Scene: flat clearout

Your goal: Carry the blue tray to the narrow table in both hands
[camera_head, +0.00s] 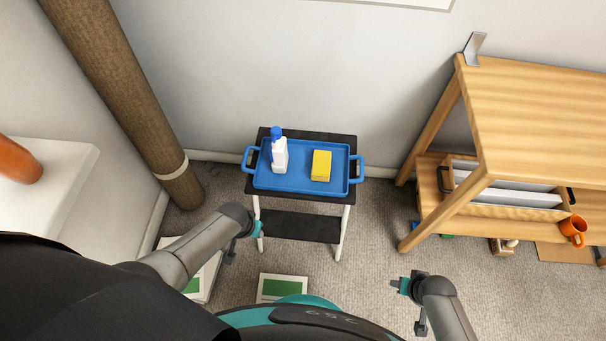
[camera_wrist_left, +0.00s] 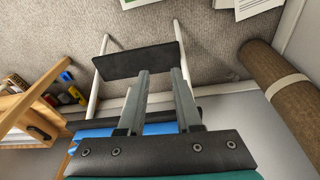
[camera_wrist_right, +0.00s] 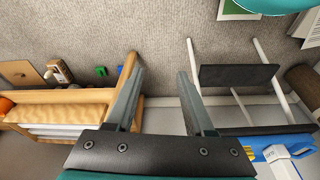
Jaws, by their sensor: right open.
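The blue tray (camera_head: 300,183), with a handle at each end, rests on a small black-topped table (camera_head: 345,143) with white legs and a lower shelf. A white bottle with a blue cap (camera_head: 279,153) stands on the tray's left half, and a yellow block (camera_head: 321,165) lies right of its middle. Part of the tray shows behind the fingers in the left wrist view (camera_wrist_left: 160,128). My left gripper (camera_head: 245,241) is open and empty, in front of the table's left side. My right gripper (camera_head: 412,302) is open and empty, to the right and nearer me. Neither touches the tray.
A wooden table (camera_head: 535,105) stands at right, with a crate and an orange mug (camera_head: 573,230) on its lower shelf. A brown column (camera_head: 125,85) rises at left beside a white surface (camera_head: 55,185). Boxes with green labels (camera_head: 283,287) lie on the carpet before me.

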